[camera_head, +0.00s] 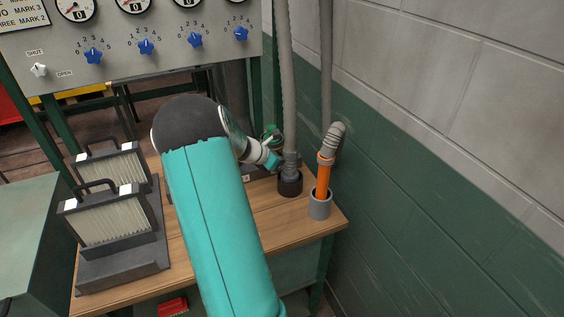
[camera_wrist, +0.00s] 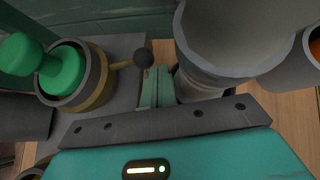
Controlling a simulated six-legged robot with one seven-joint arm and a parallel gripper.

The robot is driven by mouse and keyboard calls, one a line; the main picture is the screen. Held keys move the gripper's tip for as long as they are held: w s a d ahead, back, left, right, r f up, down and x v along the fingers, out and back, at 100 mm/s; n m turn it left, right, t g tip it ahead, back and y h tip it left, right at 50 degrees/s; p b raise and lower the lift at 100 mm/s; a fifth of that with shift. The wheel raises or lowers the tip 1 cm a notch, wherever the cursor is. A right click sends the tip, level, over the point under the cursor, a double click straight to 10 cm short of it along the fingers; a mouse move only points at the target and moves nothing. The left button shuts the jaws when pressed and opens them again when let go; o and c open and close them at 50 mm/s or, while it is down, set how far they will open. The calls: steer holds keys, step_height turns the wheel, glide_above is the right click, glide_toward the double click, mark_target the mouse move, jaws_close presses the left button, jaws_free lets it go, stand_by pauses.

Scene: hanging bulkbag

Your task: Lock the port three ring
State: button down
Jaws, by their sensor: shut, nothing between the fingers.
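A brass ring (camera_wrist: 98,92) stands around a green plug (camera_wrist: 62,72) at the left of the wrist view. A short lever with a dark ball knob (camera_wrist: 143,58) sticks out from it to the right. I see no number on it, so I cannot tell whether it is port three. My gripper (camera_wrist: 156,88) is shut and empty, its fingertips close beside the knob; I cannot tell if they touch. In the head view my gripper (camera_head: 272,162) is at the back of the bench, beside the green plug (camera_head: 272,133), and my arm hides most of the ring.
A grey hose (camera_head: 288,90) stands in a dark port (camera_head: 290,184) just right of my gripper. An orange-ended hose (camera_head: 323,175) sits in a grey cup (camera_head: 320,207) near the bench's right edge. Filters (camera_head: 105,215) stand left. A gauge panel (camera_head: 120,40) and wall (camera_head: 430,180) bound the bench.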

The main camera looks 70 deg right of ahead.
steer(key=v, duration=1.3)
steer(key=w+a+f+g+h, duration=0.2)
steer(key=w+f+g+h, duration=0.15)
steer(key=f+h, duration=0.2)
steer(key=shift+t+y, duration=0.25)
steer(key=shift+y, duration=0.1)
steer(key=x, duration=1.3)
steer(key=shift+s+d+f, duration=0.15)
steer(key=shift+f, duration=0.2)
steer(key=shift+s+d, duration=0.95)
steer(key=shift+s, duration=0.1)
